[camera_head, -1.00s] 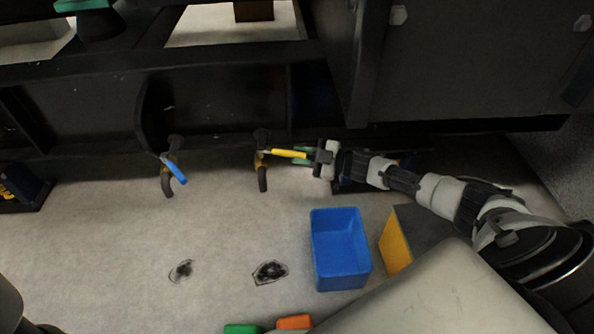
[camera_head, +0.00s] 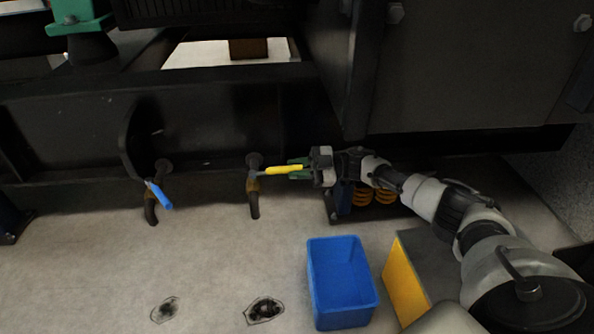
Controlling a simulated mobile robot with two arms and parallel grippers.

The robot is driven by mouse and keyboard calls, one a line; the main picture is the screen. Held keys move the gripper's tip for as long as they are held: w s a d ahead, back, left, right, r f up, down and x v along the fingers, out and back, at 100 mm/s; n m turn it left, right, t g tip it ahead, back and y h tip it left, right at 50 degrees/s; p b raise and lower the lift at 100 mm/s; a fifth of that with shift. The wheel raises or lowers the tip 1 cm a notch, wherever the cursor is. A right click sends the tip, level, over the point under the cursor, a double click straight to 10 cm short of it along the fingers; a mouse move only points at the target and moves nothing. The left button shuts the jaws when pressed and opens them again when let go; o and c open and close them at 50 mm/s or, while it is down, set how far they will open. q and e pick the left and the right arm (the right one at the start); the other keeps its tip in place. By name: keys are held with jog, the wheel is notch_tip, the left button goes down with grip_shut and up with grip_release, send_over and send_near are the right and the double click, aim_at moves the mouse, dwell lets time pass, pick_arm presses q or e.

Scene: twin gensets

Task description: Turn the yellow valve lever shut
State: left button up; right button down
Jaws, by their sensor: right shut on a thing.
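The yellow valve lever (camera_head: 283,170) sticks out to the right from a brass valve (camera_head: 253,184) on a dark bent pipe at the machine's lower side. The lever lies almost level in the picture. My right gripper (camera_head: 298,169) comes in from the right, and its green-tipped fingers are shut on the lever's free end. The fingers partly hide that end. My left gripper is not in view.
A blue-handled valve lever (camera_head: 159,194) is on a similar pipe to the left. A blue bin (camera_head: 341,284) and a yellow-sided box (camera_head: 405,280) stand on the floor. Dark stains (camera_head: 264,311) mark the floor. Orange springs (camera_head: 374,194) sit under the machine behind my right arm.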

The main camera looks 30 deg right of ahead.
jog(key=c, duration=1)
grip_release()
jog(key=shift+c, duration=0.2)
jog(key=shift+d, duration=0.1)
jog(key=shift+s+d+r+p, duration=0.1)
jog(key=shift+d+p, duration=0.2)
jog(key=p+v, duration=0.2)
jog(key=v, duration=0.8)
jog(key=shift+p, duration=0.3)
jog(key=shift+s, duration=0.1)
